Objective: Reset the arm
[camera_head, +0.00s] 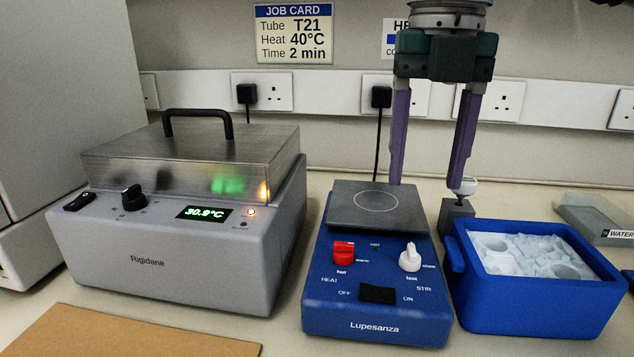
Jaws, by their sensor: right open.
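My right gripper (428,170) hangs down from the top of the head view, with two long purple fingers spread apart. It is open and holds nothing. Its fingertips are above and behind the back of the blue hotplate stirrer (376,270), one near the plate's back edge and the other near a small white-topped item (465,187) on a grey block. I cannot tell whether that finger touches the item. My left gripper is not in view.
A grey heating bath (180,240) with a closed, handled lid reads about 30.9°C. A blue ice bucket (540,300) stands at right, beside a tray labelled WATER (600,220). A brown board (130,332) lies in front. A job card (293,33) reads T21, 40°C, 2 min.

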